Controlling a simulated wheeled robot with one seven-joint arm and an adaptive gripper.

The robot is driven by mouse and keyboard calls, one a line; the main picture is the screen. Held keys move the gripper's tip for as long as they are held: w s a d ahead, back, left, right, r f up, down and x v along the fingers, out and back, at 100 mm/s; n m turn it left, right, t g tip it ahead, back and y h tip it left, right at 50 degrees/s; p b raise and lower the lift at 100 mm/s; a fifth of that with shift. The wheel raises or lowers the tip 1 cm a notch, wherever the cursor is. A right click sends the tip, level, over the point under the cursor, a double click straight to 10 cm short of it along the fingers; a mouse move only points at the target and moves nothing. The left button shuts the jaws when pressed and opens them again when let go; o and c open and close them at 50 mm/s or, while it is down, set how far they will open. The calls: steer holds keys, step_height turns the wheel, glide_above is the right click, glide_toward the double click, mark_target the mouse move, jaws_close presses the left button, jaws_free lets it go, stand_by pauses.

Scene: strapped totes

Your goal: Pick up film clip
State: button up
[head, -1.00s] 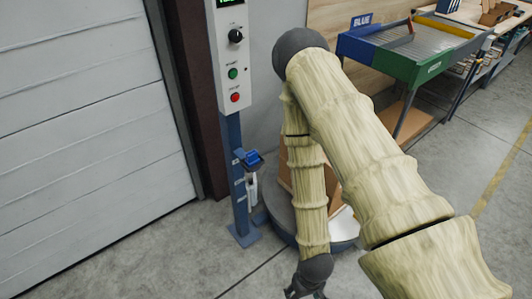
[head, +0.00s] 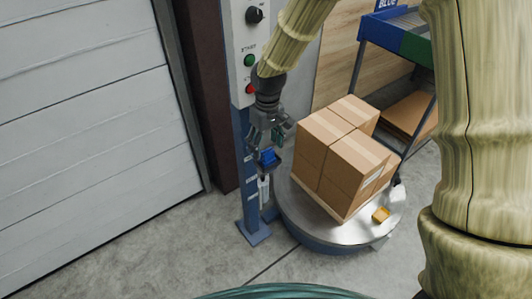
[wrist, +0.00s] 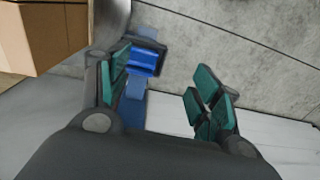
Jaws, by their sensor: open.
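A blue block-like piece (head: 267,158) sits on the side of the blue post (head: 243,180), above a pale roll-like part (head: 264,190); it may be the film clip, but I cannot tell for sure. My gripper (head: 270,140) is open and points down, just above this piece. In the wrist view the blue piece (wrist: 147,58) lies beyond the fingertips, closer to the left finger; nothing is held between the fingers. Whether a finger touches it is unclear.
Taped cardboard boxes (head: 343,150) stand stacked on the turntable, right of my gripper. A control panel (head: 242,40) with buttons tops the post. A blue and green rack (head: 390,40) stands behind. A panelled door (head: 90,110) is at left; the floor in front is clear.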

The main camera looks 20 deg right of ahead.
mark_target(268, 151)
steer(key=r, duration=0.1)
steer(key=w+r, duration=0.2)
steer(key=shift+w+d+r, duration=0.2)
steer(key=shift+w+d, duration=0.05)
steer(key=shift+d+f, duration=0.15)
steer(key=shift+f, duration=1.4)
steer(key=shift+d+f, duration=0.1)
steer(key=shift+f, duration=1.45)
steer(key=shift+w+d+f+p, duration=0.1)
steer(key=shift+d+f+p, duration=0.05)
steer(key=shift+f, duration=0.95)
steer(key=shift+w+d+f+p, duration=0.1)
steer(key=shift+f+p, duration=0.05)
steer(key=shift+f, duration=0.95)
steer(key=shift+s, duration=0.1)
steer(key=c, duration=1.1)
